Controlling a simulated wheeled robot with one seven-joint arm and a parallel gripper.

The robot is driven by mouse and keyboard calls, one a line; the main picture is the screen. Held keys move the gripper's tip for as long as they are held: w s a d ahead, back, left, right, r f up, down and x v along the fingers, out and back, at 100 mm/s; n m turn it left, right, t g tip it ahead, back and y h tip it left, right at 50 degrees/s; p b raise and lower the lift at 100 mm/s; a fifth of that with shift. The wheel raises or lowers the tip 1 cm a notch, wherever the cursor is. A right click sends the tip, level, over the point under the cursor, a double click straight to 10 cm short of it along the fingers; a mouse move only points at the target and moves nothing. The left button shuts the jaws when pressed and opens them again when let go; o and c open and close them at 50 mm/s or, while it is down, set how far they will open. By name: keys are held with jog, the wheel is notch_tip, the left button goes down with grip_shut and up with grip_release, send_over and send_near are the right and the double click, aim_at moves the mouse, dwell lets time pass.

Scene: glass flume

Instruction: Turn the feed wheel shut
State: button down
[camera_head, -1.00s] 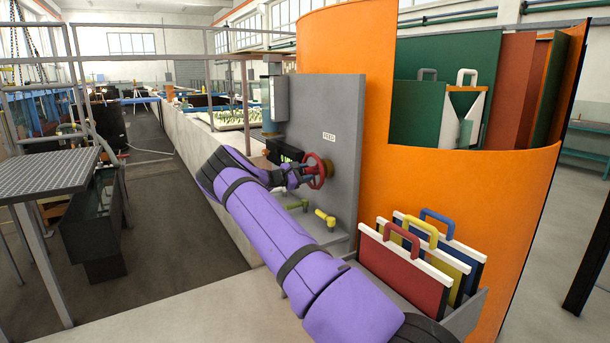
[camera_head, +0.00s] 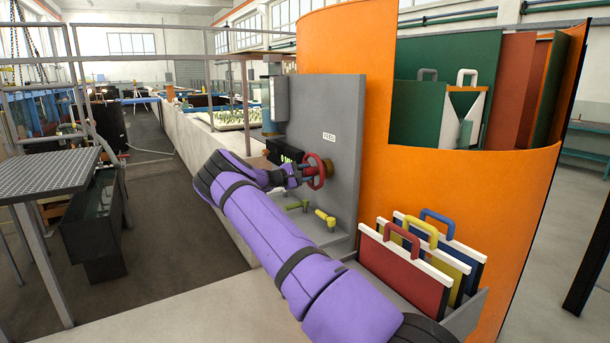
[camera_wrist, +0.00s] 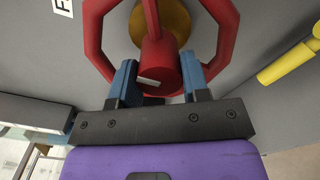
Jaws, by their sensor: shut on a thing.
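The red feed wheel (camera_head: 326,171) stands on the grey panel (camera_head: 345,112), below the FEED label. It also shows in the wrist view (camera_wrist: 92,30), with its rim, spokes and a brass-coloured centre (camera_wrist: 172,22) behind. My gripper (camera_head: 309,171) is at the wheel's left side in the head view. In the wrist view my gripper (camera_wrist: 158,82) has its two blue fingers on either side of the red hub (camera_wrist: 160,62), shut on it. A pale mark shows on the hub's face.
A yellow handle (camera_head: 325,218) and a green handle (camera_head: 297,206) stick out below the wheel. A black box (camera_head: 284,152) is left of it. Coloured boards with handles (camera_head: 402,270) stand in a grey rack at lower right, before an orange curved wall (camera_head: 480,215).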

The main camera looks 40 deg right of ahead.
jog(key=shift+f, duration=0.1)
jog(key=c, duration=0.6)
grip_release()
jog(key=shift+a, duration=0.1)
jog(key=v, duration=1)
jog(key=shift+a, duration=0.35)
